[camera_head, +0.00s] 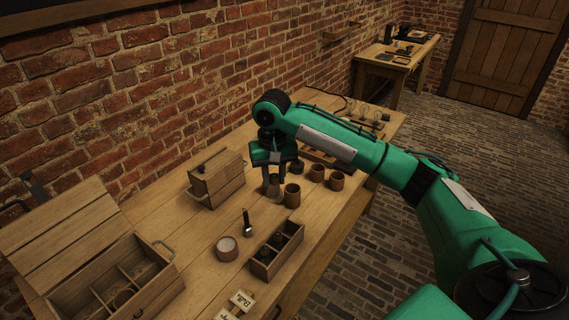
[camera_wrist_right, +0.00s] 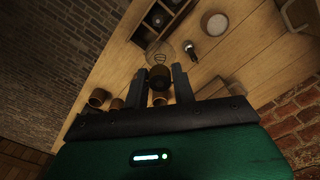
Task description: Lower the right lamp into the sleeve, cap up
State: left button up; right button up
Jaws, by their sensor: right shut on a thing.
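My right gripper (camera_head: 272,190) points down over the middle of the bench. In the right wrist view it (camera_wrist_right: 161,78) is shut on a lamp. The lamp's dark cap (camera_wrist_right: 160,76) sits between the fingertips, and its clear glass bulb (camera_wrist_right: 159,52) shows beyond them, so the cap is up. In the head view the fingers mostly hide the lamp. A brown cylindrical sleeve (camera_head: 292,196) stands upright just right of the gripper; similar cups (camera_head: 317,172) (camera_head: 337,181) stand behind it. I cannot tell whether the lamp is over any of them. My left gripper is out of view.
A closed wooden box (camera_head: 218,180) with a handle stands left of the gripper. In front are a round pale-topped jar (camera_head: 227,249), a small dark-handled item (camera_head: 247,224) and a divided tray (camera_head: 277,262). An open chest (camera_head: 155,290) fills the lower left. The brick wall borders the bench.

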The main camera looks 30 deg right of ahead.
jog(key=a+f+p, duration=0.2)
jog(key=a+p, duration=0.1)
jog(key=a, duration=1.2)
jog(key=w+a+f+p, duration=0.1)
jog(key=a+f+p, duration=0.2)
jog(key=a, duration=1.2)
jog(key=a+f+p, duration=0.2)
jog(key=a+p, duration=0.3)
jog(key=a, duration=1)
jog(key=shift+w+f, duration=0.25)
jog(key=shift+f, duration=0.05)
jog(key=shift+f, duration=0.2)
notch_tip(320, 180, down, 7)
jog(key=b, duration=0.3)
jog(key=shift+f, duration=0.2)
jog(key=shift+f+b, duration=1.25)
jog(key=shift+f, duration=0.5)
dwell(0.4)
